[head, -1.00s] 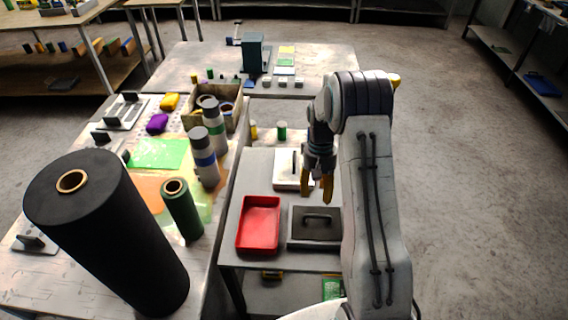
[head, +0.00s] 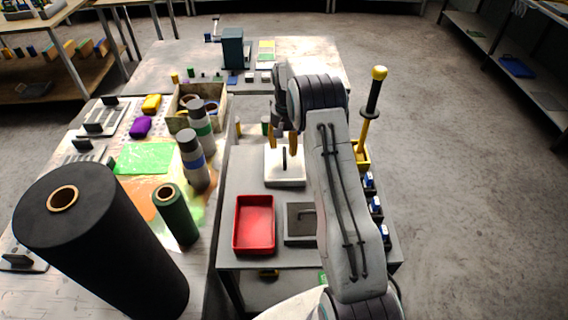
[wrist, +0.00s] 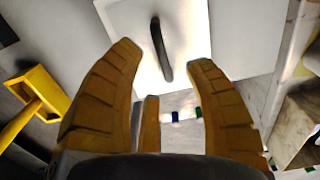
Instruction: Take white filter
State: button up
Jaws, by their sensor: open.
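The white filter looks to be the square white plate (head: 287,180) with an upright dark handle (head: 284,158) on the grey cart. In the wrist view the plate (wrist: 187,25) lies at the top middle, with its dark bar handle (wrist: 160,48) near its centre. My gripper (head: 284,146) is open and empty, with yellow fingers pointing down over the plate's far part. In the wrist view the handle's near end shows between the two fingertips (wrist: 164,58). I cannot tell how high the fingers are above it.
A yellow holder (head: 361,155) with a long-handled tool stands at the cart's right. Rolls, including a big black one (head: 105,240), crowd the left table.

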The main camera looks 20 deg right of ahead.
aim_at(285, 160)
jog(key=shift+f+p, duration=0.95)
jog(key=shift+f, duration=1.6)
grip_shut()
